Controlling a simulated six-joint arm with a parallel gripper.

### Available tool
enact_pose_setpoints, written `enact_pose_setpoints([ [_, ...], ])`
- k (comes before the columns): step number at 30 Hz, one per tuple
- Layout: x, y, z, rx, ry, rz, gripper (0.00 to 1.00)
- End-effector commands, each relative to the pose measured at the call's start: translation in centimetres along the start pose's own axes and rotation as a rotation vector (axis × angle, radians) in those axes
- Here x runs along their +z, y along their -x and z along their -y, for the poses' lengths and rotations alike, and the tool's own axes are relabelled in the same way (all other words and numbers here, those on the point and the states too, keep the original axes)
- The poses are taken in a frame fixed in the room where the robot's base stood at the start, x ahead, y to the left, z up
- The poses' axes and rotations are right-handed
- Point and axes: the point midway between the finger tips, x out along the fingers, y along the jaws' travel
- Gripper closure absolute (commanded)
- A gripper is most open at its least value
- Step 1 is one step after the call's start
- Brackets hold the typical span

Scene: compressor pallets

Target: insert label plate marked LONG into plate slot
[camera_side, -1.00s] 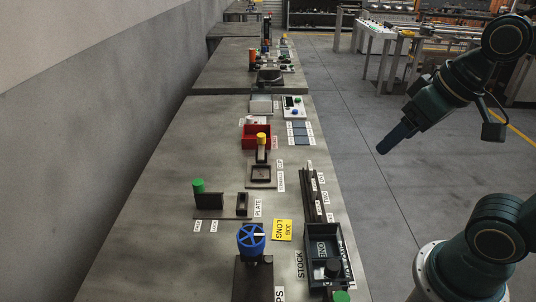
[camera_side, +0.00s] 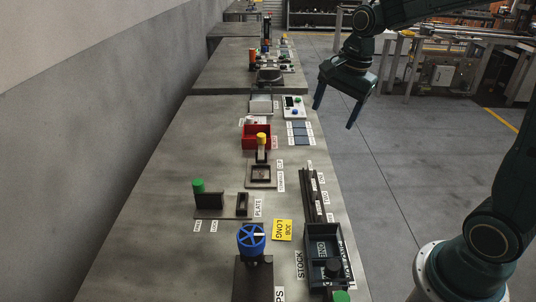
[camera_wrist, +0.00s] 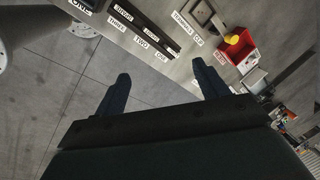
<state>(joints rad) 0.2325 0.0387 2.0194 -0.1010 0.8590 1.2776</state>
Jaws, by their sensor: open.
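My gripper (camera_side: 333,117) is open and empty, hanging over the floor to the right of the bench in the side view. Its two fingers also show spread apart in the wrist view (camera_wrist: 161,70). A plate fixture (camera_side: 225,214) with a PLATE label (camera_side: 257,207) stands mid-bench; it has a dark upright piece and a framed opening. A yellow card (camera_side: 282,230) reading JOB LONG lies to its right. Several blue plates (camera_side: 300,133) lie beside small labels farther back; their markings are too small to read. I cannot tell which piece is the LONG label plate.
A dark STOCK box (camera_side: 325,288) and a blue handwheel (camera_side: 251,238) stand at the front. A dark rack (camera_side: 312,193) runs along the bench's right edge. A red bin (camera_side: 257,142) is farther back and shows in the wrist view (camera_wrist: 237,51). The left bench is clear.

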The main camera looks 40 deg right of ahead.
Motion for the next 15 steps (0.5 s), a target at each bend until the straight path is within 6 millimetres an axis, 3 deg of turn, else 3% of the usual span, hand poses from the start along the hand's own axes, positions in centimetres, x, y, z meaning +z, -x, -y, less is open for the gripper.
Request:
enact_pose_setpoints([
  [6, -3.0, -4.2, 2.4, 0.054, -0.302, 0.019, 0.27],
  [15, -7.0, -10.4, 4.2, 0.127, -0.706, 0.027, 0.27],
])
